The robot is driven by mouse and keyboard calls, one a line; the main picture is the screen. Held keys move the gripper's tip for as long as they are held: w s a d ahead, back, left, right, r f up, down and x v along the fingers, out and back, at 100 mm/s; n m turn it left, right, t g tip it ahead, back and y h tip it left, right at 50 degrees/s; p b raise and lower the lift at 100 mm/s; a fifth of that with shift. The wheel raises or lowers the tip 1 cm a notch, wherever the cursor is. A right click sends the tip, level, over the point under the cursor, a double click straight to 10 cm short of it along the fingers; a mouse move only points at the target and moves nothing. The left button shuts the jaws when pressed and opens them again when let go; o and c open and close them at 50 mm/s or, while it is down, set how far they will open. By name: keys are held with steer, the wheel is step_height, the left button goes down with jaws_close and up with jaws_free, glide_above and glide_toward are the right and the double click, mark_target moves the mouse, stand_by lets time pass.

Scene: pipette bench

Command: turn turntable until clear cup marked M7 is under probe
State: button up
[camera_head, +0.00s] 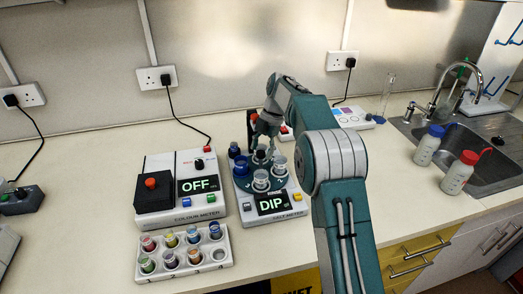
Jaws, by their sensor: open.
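The salt meter (247,212) stands mid-bench, its display reading "DIP". Its dark turntable (247,186) carries several cups. One clear cup (261,181) is at the front, another clear cup (279,164) is at the right, and a blue cup (241,167) is at the left. The mark M7 is too small to read, so I cannot tell which cup bears it. My gripper (262,143) points down over the back of the turntable and is open. I cannot tell whether it touches a cup. The probe cannot be made out clearly behind my gripper and arm.
The colour meter (182,190), reading "OFF", stands close on the left. A white rack (184,252) of coloured vials is in front of it. A blue-capped bottle (429,146), a red-capped bottle (460,172) and the sink (480,140) are at right. My arm covers the bench right of the salt meter.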

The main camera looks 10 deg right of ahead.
step_height(320, 180, up, 10)
steer(key=shift+f, duration=0.15)
stand_by(0.3)
